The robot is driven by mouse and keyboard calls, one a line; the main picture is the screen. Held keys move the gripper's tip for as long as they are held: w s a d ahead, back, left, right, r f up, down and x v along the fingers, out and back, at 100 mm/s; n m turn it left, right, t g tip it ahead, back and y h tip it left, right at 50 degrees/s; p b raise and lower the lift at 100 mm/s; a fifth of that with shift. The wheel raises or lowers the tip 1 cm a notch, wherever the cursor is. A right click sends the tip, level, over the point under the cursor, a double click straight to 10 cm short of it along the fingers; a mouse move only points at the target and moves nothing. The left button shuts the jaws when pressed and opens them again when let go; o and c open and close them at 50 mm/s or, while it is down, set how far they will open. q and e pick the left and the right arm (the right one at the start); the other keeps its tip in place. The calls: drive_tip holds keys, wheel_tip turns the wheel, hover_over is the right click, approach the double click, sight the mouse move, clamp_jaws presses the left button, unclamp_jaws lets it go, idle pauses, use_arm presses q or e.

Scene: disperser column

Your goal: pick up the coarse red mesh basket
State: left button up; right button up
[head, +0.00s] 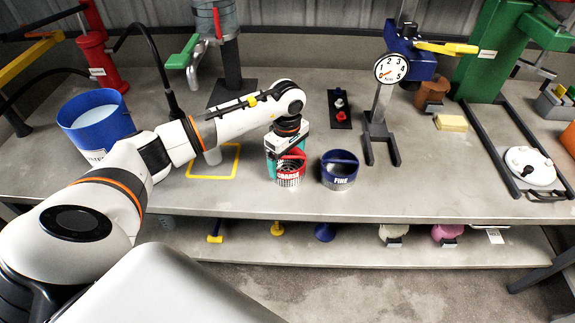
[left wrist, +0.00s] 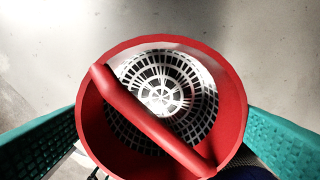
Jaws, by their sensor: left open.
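The coarse red mesh basket (head: 290,180) stands on the bench, with a red rim, a white mesh body and a "COARSE" label. In the left wrist view the basket (left wrist: 237,95) shows from above, its red handle bar running diagonally across the open top. My left gripper (head: 287,152) points down at it. Its teal fingers are apart, one on each side of the red rim in the left wrist view (left wrist: 163,120). The jaws are open and I see no clear grip on the basket. My right gripper is not in view.
A blue "FINE" basket (head: 339,172) stands close to the right. A gauge stand (head: 378,125) is beyond it. A black tray (head: 340,112) lies behind. A yellow outlined square (head: 236,162) is to the left, and a blue bucket (head: 97,125) farther left. The bench front edge is near.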

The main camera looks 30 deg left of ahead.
sight(287, 165)
use_arm(q)
drive_tip(key=shift+f, duration=1.45)
drive_tip(key=shift+c, duration=0.6)
